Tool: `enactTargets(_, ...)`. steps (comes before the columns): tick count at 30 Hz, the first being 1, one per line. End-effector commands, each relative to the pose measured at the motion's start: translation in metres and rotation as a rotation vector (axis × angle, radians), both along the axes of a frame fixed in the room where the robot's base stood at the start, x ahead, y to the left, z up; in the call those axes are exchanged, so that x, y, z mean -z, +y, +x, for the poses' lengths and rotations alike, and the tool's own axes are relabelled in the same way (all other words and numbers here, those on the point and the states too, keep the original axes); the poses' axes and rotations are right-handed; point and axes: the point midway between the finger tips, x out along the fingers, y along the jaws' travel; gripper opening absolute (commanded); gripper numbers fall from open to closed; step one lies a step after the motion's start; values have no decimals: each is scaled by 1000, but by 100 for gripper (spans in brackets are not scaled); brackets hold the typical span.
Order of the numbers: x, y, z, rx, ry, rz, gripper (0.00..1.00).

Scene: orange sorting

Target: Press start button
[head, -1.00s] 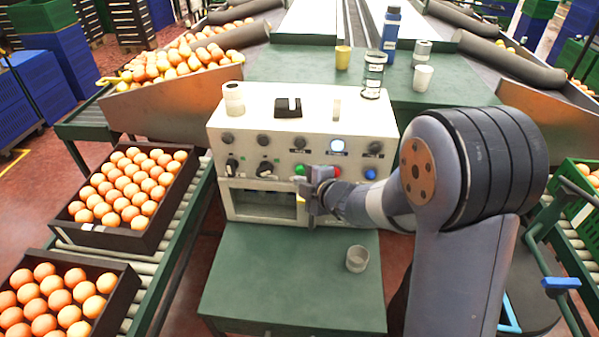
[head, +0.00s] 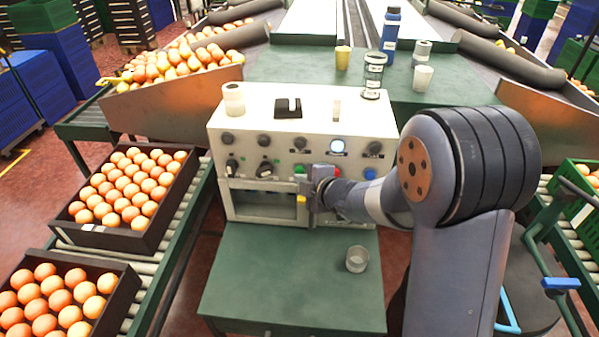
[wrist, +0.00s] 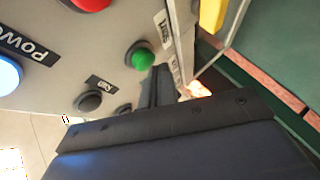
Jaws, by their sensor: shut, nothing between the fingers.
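The control box (head: 255,205) is pale, with rows of knobs and buttons on its front. The green button (head: 300,169) is on the lower row. It also shows clearly in the wrist view (wrist: 138,55), with a small label beside it that I cannot read for certain. My gripper (head: 310,178) is shut and empty, right in front of the panel by the green button. In the wrist view the dark fingers (wrist: 158,84) end just below and beside the green button. I cannot tell whether they touch it.
A red button (wrist: 92,3), a lit power lamp (wrist: 8,74) and a dark knob (wrist: 88,101) are nearby. A blue button (head: 370,174) is to the right. Orange trays (head: 140,240) are on the left conveyor.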

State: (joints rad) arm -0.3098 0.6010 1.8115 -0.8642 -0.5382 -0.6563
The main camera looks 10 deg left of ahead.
Motion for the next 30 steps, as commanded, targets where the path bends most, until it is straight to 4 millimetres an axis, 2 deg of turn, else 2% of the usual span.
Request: enactTargets(30,0,0,8,-1,-1,-1,0)
